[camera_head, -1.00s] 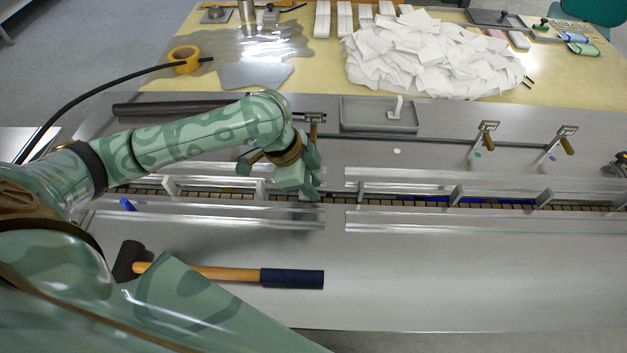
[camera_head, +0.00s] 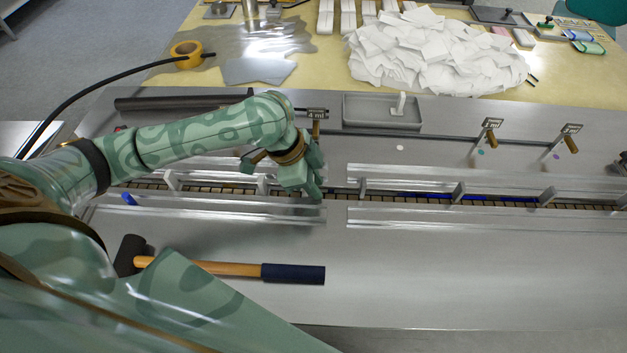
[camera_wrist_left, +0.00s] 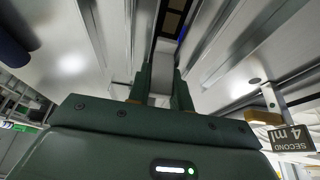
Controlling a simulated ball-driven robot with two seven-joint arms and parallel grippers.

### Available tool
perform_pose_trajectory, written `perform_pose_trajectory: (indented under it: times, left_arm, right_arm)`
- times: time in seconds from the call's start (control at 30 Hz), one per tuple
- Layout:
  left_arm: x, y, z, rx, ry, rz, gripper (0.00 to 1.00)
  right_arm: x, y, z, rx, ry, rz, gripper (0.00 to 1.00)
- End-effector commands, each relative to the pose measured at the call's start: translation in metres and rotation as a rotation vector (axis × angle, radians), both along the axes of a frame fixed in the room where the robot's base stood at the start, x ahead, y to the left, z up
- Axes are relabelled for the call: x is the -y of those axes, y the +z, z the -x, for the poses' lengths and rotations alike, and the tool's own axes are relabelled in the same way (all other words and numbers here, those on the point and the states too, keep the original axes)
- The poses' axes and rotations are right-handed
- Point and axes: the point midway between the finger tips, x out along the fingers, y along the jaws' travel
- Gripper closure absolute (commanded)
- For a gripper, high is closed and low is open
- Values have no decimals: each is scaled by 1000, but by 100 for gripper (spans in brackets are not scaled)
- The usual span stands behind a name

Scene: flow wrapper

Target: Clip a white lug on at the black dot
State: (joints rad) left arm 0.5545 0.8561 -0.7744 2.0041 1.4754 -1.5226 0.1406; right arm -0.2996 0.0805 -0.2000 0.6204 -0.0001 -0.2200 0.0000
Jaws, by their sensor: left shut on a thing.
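I cannot tell whether the lug touches the chain. A dark dot (camera_wrist_left: 254,80) shows on the plate near the "SECOND 4 ml" sign (camera_wrist_left: 291,138); in the head view my arm hides that spot. Other white lugs (camera_head: 362,188) stand on the chain (camera_head: 415,196) at intervals. My right gripper is out of view.
A grey tray (camera_head: 352,122) with one white lug (camera_head: 399,104) stands behind the channel. White, teal (camera_head: 480,154) and purple dots mark the plate to the right. A hammer (camera_head: 235,269) lies in front. A pile of white packets (camera_head: 435,52) lies on the back table.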

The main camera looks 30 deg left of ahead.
Motion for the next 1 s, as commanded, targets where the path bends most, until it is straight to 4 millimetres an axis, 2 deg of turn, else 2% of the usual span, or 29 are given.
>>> perform_pose_trajectory:
  times: [0.03,0.13,0.17,0.2,0.23,0.4,0.47,0.57,0.8,1.0]
  left_arm:
    - [0,-11,7,-26,-4,-8,100]
    - [-1,-11,7,-27,-4,-9,100]
    - [-1,-11,7,-27,-4,-9,76]
    - [-1,-11,7,-27,-4,-9,65]
    - [-1,-11,7,-27,-4,-9,61]
    - [-2,-8,7,-26,-4,-10,60]
    - [-4,-2,8,-24,-4,-11,53]
    - [-10,16,10,-19,-3,-11,53]
    - [-32,83,19,-3,0,-9,53]
    - [-48,127,27,2,2,-5,53]
  right_arm:
    - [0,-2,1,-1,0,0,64]
    - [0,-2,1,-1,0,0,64]
    - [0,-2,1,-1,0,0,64]
    - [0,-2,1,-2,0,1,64]
    - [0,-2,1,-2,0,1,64]
    - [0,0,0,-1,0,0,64]
    - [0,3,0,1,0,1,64]
    - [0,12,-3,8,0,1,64]
    - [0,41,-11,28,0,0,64]
    - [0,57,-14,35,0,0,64]
